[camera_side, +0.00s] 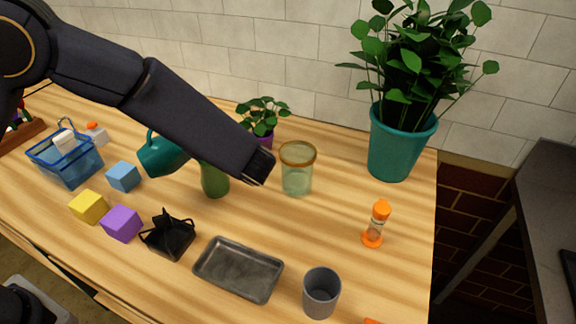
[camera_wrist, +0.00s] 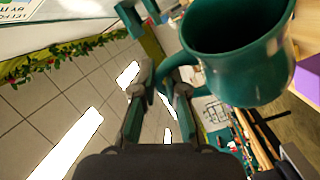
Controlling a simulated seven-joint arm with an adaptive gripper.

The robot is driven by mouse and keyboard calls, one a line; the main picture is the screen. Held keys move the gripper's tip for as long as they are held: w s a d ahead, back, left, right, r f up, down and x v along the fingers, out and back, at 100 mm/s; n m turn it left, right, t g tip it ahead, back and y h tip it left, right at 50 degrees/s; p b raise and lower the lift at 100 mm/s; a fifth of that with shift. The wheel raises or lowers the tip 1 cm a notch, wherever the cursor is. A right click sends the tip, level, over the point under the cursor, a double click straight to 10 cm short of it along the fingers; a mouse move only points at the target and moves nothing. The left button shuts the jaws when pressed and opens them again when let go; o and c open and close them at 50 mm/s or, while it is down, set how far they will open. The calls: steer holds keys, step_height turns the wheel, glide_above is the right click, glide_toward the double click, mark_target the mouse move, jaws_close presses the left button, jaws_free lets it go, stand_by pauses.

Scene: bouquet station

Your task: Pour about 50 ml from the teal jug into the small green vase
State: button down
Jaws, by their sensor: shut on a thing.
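The teal jug (camera_side: 162,155) is off the table and tilted, just left of the small green vase (camera_side: 214,182) in the side view. My arm hides the jug's right part and the top of the vase. In the wrist view the jug (camera_wrist: 240,75) fills the upper right, with its handle running to my gripper (camera_wrist: 160,85). My gripper is shut on that handle. My gripper's fingers are hidden in the side view. I cannot see any water or stream, nor whether the jug's lip is over the vase's mouth.
A glass jar (camera_side: 297,172) and a purple-potted plant (camera_side: 262,122) stand close to the vase. Cubes and a blue basket (camera_side: 66,163) are left.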

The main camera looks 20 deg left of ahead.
mark_target(143, 151)
steer(key=shift+s+a+f+n, duration=0.1)
steer(key=shift+s+a+n, duration=0.2)
steer(key=shift+s, duration=0.15)
steer(key=shift+s+a+f+n, duration=0.1)
steer(key=shift+s+a+n, duration=0.2)
steer(key=shift+s, duration=0.15)
steer(key=shift+s+a+f+n+h, duration=0.3)
steer(key=shift+s+f+n, duration=0.05)
steer(key=shift+s+n, duration=0.2)
steer(key=f+n, duration=0.1)
steer(key=s+a+n+h, duration=0.1)
steer(key=s+f+n, duration=0.1)
steer(key=shift+s+a+f, duration=0.15)
steer(key=shift+a+f, duration=0.1)
steer(key=shift+f, duration=0.1)
steer(key=shift+s+a+f+n+t+h, duration=0.2)
steer(key=shift+s+n+t+h, duration=0.1)
steer(key=shift+n, duration=0.35)
steer(key=s+a+f+n+t+h+b, duration=0.1)
steer(key=s+a+f+n+t+h, duration=0.1)
steer(key=s+a+n, duration=0.2)
steer(key=shift+s+f+n, duration=0.2)
steer(key=shift+s+n, duration=1)
steer(key=shift+s, duration=0.05)
